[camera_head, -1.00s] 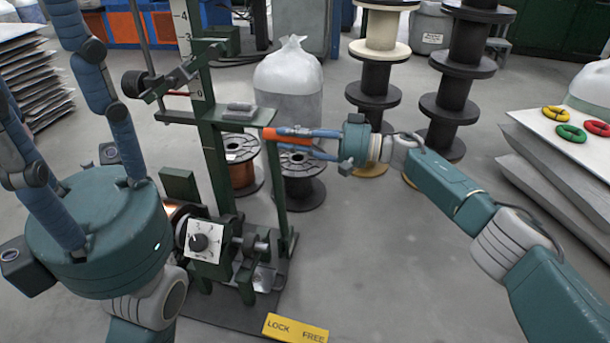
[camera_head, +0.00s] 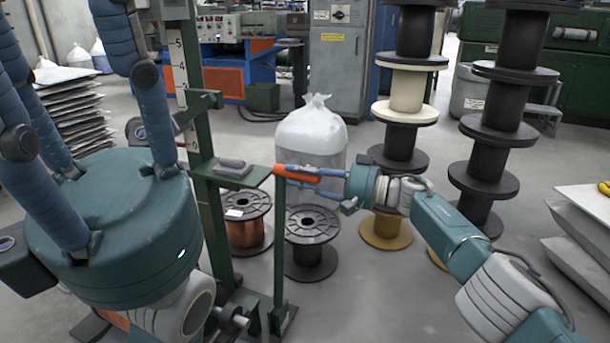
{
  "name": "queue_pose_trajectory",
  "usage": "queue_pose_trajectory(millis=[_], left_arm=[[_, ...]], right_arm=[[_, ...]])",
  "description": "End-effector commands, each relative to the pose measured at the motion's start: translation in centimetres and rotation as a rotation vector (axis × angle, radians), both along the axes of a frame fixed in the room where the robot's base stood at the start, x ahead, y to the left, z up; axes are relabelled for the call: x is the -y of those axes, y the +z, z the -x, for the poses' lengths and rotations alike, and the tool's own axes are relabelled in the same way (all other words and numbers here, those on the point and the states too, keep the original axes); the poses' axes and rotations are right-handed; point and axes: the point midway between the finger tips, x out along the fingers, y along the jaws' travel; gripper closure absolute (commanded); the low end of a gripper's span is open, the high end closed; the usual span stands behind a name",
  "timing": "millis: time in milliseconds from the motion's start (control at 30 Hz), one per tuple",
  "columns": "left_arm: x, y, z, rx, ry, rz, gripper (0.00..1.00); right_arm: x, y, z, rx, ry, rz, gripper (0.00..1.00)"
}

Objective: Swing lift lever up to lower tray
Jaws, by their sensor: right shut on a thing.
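My right gripper (camera_head: 290,179) comes in from the right and is shut on the orange lever handle (camera_head: 305,175). The handle tilts slightly down to the right, beside the top of a slim green post (camera_head: 279,245). The lever's pivot is hidden.
A copper spool (camera_head: 245,234) and a dark empty spool (camera_head: 311,255) stand on the floor behind the post. A clear bag (camera_head: 311,133) is behind them. Stacked reels (camera_head: 402,138) rise behind my right arm.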

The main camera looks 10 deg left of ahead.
Motion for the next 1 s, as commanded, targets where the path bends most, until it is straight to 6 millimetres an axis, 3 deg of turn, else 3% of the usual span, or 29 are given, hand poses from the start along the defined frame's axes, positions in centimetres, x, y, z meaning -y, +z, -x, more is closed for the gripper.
queue_pose_trajectory(millis=[233, 267, 367, 700, 1000], left_arm=[[0.0, 0.0, 0.0, 0.001, 0.0, 0.0, 0.61], [0.0, 0.0, 0.0, 0.001, 0.0, 0.0, 0.61], [0.0, 0.0, 0.1, 0.002, -0.001, 0.0, 0.61], [0.0, 0.0, -0.1, 0.0, 0.001, 0.001, 0.61], [0.0, 0.0, 0.0, 0.0, 0.0, 0.0, 0.61]], right_arm=[[0.3, -0.3, -0.5, -0.004, -0.018, 0.006, 1.0], [0.3, -0.3, -0.5, -0.003, -0.018, 0.005, 0.75], [0.4, -0.3, -0.5, -0.003, -0.019, 0.004, 0.57], [0.4, 0.0, -0.3, -0.001, -0.014, 0.0, 0.57], [2.9, -0.1, 0.3, -0.001, -0.014, 0.001, 0.57]])
